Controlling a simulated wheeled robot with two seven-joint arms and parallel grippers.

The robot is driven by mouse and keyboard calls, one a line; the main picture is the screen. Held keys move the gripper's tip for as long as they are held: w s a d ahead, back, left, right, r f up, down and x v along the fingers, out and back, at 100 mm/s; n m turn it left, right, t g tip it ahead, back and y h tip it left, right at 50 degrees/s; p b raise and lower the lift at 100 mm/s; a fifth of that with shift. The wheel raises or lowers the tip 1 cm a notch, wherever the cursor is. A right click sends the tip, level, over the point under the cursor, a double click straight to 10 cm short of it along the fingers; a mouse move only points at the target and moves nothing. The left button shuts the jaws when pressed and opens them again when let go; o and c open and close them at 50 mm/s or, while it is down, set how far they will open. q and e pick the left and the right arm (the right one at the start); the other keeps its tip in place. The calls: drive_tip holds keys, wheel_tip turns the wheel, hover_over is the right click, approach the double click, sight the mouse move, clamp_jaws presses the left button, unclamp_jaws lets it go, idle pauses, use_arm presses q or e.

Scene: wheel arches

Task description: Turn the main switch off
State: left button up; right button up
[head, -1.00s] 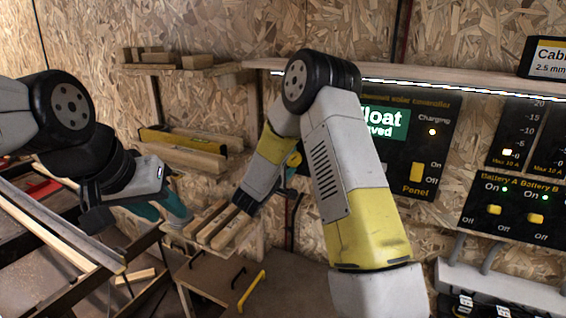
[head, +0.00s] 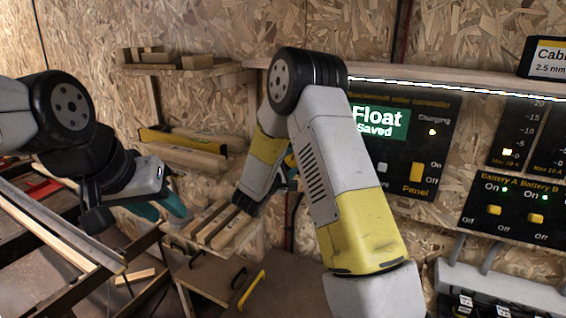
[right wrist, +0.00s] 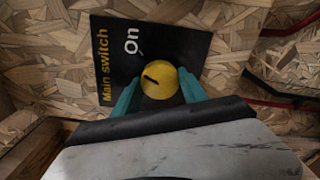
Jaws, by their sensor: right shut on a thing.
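The main switch (right wrist: 160,80) is a round yellow knob with a short black mark, on a black plate (right wrist: 110,50) lettered "Main switch" and "On". The mark slants in the right wrist view. My right gripper (right wrist: 160,88) is shut on the knob, one teal finger on each side of it. In the head view the knob is hidden behind my right arm, and only a bit of teal (head: 290,162) shows of that gripper. My left gripper (head: 162,210) hangs at the left, away from the switch; its finger opening is unclear.
A solar controller panel (head: 410,150) reading "Float" and a battery switch panel (head: 515,212) are on the chipboard wall at the right. A shelf with wooden blocks (head: 215,228) lies left of my right arm. A workbench frame (head: 60,232) stands at the left.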

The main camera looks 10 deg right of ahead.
drive_tip(key=n, duration=0.3)
drive_tip(key=shift+a+n, duration=0.1)
drive_tip(key=shift+n, duration=0.3)
drive_tip(key=n, duration=0.3)
drive_tip(key=shift+n, duration=0.3)
drive_tip(key=n, duration=0.6)
drive_tip(key=shift+f+n, duration=0.1)
drive_tip(key=shift+n, duration=0.2)
drive_tip(key=o, duration=1.4)
drive_tip(key=shift+c, duration=0.2)
drive_tip(key=v, duration=0.7)
drive_tip(key=shift+s+a, duration=0.2)
drive_tip(key=shift+s, duration=0.15)
